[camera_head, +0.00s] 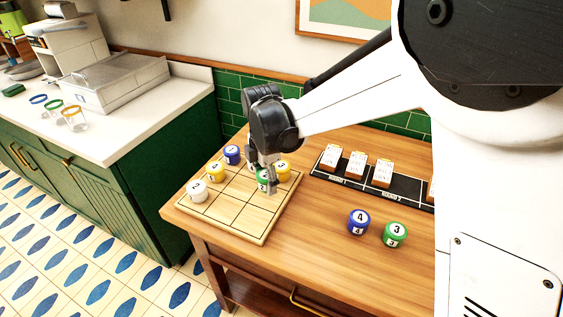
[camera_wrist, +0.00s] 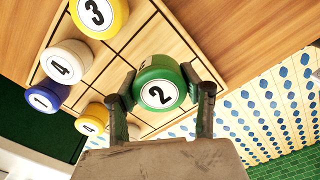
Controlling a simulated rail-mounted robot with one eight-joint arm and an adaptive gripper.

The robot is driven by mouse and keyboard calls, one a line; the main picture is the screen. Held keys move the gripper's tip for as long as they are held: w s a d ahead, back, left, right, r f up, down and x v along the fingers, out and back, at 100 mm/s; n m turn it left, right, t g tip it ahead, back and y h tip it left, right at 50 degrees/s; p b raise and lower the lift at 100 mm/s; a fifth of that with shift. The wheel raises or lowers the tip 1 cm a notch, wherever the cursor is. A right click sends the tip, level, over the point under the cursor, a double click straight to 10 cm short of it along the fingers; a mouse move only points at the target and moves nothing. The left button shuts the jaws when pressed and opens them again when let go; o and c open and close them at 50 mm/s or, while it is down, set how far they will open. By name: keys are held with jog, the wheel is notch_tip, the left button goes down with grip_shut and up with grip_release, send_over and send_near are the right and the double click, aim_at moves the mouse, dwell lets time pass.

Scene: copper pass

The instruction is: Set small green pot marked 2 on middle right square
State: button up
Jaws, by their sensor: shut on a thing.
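The small green pot marked 2 (camera_head: 262,179) is between the fingers of my gripper (camera_head: 266,181), over the wooden grid board (camera_head: 232,214). In the wrist view my gripper (camera_wrist: 158,82) is shut on the sides of the green pot (camera_wrist: 160,92), whose 2 faces the camera. The board (camera_wrist: 172,42) shows bare squares beside the pot. In the head view the pot is just left of and nearer than a yellow pot (camera_head: 283,169). I cannot tell whether it touches the board. The fingers partly hide it in the head view.
On the board are a blue pot (camera_head: 232,154), another yellow pot (camera_head: 216,171), a white pot (camera_head: 198,190) and a white pot marked 4 (camera_wrist: 66,62). A blue pot marked 4 (camera_head: 358,222) and green pot marked 3 (camera_head: 395,234) stand on the table. A black card rack (camera_head: 350,181) lies behind.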

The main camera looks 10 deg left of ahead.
aim_at(268, 197)
jog(key=shift+w+f, duration=0.3)
jog(key=shift+f, duration=0.05)
jog(key=shift+f+b, duration=0.85)
jog(key=shift+f, duration=0.9)
jog(key=shift+f, duration=0.2)
jog(key=o, duration=1.3)
jog(key=shift+c, duration=0.2)
jog(key=shift+r, duration=0.1)
notch_tip(268, 197, up, 12)
jog(key=shift+r, duration=0.1)
jog(key=shift+d, duration=0.1)
